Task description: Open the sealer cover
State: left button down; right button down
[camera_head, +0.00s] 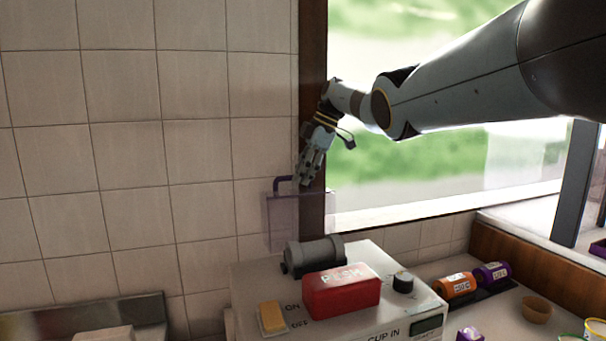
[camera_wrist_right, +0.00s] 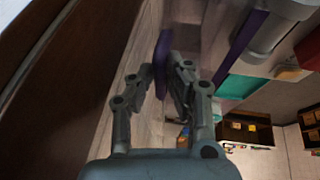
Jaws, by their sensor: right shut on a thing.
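The sealer (camera_head: 350,275) is a light box on the counter, with a red block marked PUSH (camera_head: 341,292) on top. Its cover (camera_head: 290,222) is a see-through purple panel standing upright behind the sealer, with a purple handle (camera_head: 281,181) at its top. My right gripper (camera_head: 304,182) reaches down from the upper right and is shut on the handle. The wrist view shows the purple handle (camera_wrist_right: 162,62) between the fingers (camera_wrist_right: 160,85). The fingers hide part of the handle. My left gripper is in neither view.
A grey roller (camera_head: 314,254), a yellow ON/OFF switch (camera_head: 272,318) and a black knob (camera_head: 403,281) sit on the sealer. Orange (camera_head: 456,285) and purple (camera_head: 493,274) rolls lie at its right, near a brown bowl (camera_head: 536,310). A tiled wall and window frame are close behind.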

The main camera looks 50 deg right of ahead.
jog(key=shift+w+d+r, duration=0.1)
jog(key=shift+w+r, duration=0.05)
jog(key=shift+r, duration=0.05)
jog(key=c, duration=1.6)
grip_release()
jog(key=shift+c, duration=0.2)
jog(key=shift+o, duration=0.2)
jog(key=v, duration=1.2)
jog(key=shift+f, duration=0.1)
